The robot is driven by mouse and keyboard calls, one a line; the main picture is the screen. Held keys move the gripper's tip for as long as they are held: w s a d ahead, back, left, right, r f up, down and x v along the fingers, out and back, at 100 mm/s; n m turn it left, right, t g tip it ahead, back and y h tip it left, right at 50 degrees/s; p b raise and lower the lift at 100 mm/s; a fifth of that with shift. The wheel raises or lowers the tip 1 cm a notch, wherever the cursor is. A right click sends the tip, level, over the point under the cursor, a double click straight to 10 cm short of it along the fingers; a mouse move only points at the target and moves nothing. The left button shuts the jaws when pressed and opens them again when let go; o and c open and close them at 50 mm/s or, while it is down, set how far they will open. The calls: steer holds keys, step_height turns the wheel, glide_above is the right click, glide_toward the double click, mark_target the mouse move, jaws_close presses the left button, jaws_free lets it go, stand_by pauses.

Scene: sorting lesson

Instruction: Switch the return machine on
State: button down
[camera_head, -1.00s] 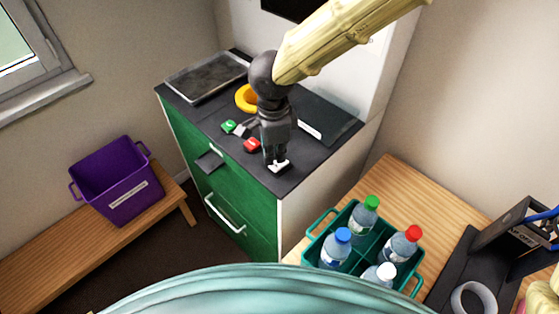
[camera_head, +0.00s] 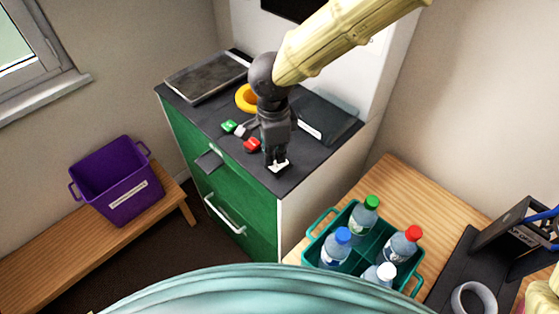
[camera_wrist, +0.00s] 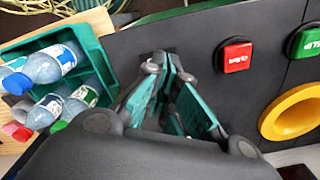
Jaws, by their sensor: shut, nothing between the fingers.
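The return machine is a green-fronted cabinet (camera_head: 245,200) with a dark top. A green button (camera_head: 229,127) and a red button (camera_head: 252,145) sit on its top, near a yellow ring (camera_head: 246,98). The wrist view also shows the red button (camera_wrist: 235,56), the green button (camera_wrist: 304,40) and the yellow ring (camera_wrist: 292,112), all to the right of my fingers. My gripper (camera_head: 276,163) is shut and empty, pointing down over the top's front right corner, right of the red button. In the wrist view my gripper (camera_wrist: 174,85) shows green finger pads. Whether the fingertips touch the top is unclear.
A teal crate (camera_head: 318,240) with several bottles stands on a wooden table (camera_head: 395,190) at right. A purple bin (camera_head: 118,190) stands on a wooden bench (camera_head: 60,235) at left. A dark slab (camera_head: 207,77) lies at the top's back left.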

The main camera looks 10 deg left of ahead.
mark_target(274, 166)
steer(key=shift+s+f, duration=0.1)
steer(key=shift+f, duration=0.95)
stand_by(0.9)
steer(key=shift+r, duration=0.15)
steer(key=shift+r+p, duration=3.35)
steer(key=shift+p, duration=0.65)
